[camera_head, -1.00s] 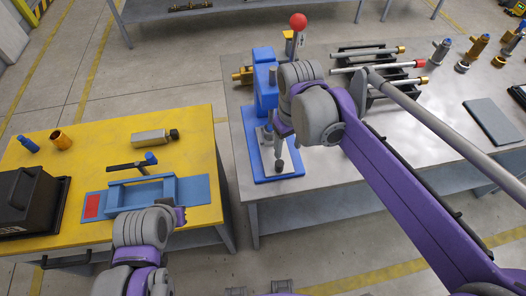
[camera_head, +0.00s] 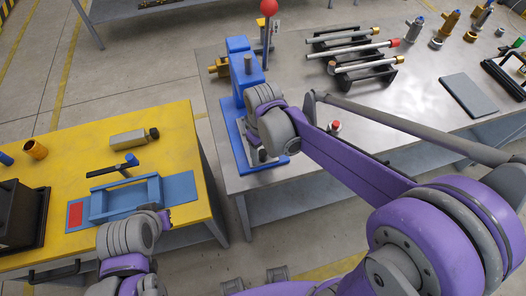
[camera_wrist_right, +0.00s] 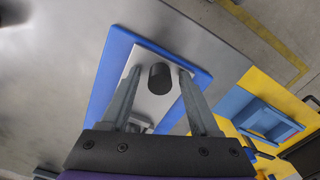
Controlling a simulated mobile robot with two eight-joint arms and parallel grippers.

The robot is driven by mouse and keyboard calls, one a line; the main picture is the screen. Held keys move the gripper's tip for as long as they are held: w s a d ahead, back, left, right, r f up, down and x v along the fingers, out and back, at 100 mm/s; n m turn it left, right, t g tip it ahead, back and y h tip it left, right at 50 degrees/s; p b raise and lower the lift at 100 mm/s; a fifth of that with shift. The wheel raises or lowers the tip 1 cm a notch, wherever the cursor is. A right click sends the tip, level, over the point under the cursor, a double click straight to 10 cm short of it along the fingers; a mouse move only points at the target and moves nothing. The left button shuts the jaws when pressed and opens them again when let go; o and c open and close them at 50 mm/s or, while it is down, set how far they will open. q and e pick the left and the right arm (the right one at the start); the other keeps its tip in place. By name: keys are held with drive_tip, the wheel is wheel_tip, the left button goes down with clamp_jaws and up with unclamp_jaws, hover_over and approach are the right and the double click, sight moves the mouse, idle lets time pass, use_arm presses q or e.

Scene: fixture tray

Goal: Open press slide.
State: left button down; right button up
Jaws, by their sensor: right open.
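The blue press (camera_head: 238,72) stands on the left part of the grey table, with a red ball (camera_head: 269,7) on top of its lever. In the right wrist view, its blue base (camera_wrist_right: 110,72) carries a pale metal slide plate (camera_wrist_right: 147,99) with a dark round knob (camera_wrist_right: 159,78). My right gripper (camera_wrist_right: 158,74) is open, with one finger on each side of the knob; I cannot tell whether they touch it. In the head view my right wrist hides much of the press base. My left gripper (camera_head: 165,217) is by the yellow table's front edge, its fingers unclear.
A blue fixture (camera_head: 130,200) with a red patch lies on the yellow table (camera_head: 80,150). A black bin (camera_head: 22,215) stands at its left. On the grey table are a rod rack (camera_head: 350,60), a dark flat plate (camera_head: 468,95) and a small red-topped part (camera_head: 335,126).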

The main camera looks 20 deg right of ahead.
clamp_jaws()
idle(0.3)
idle(1.2)
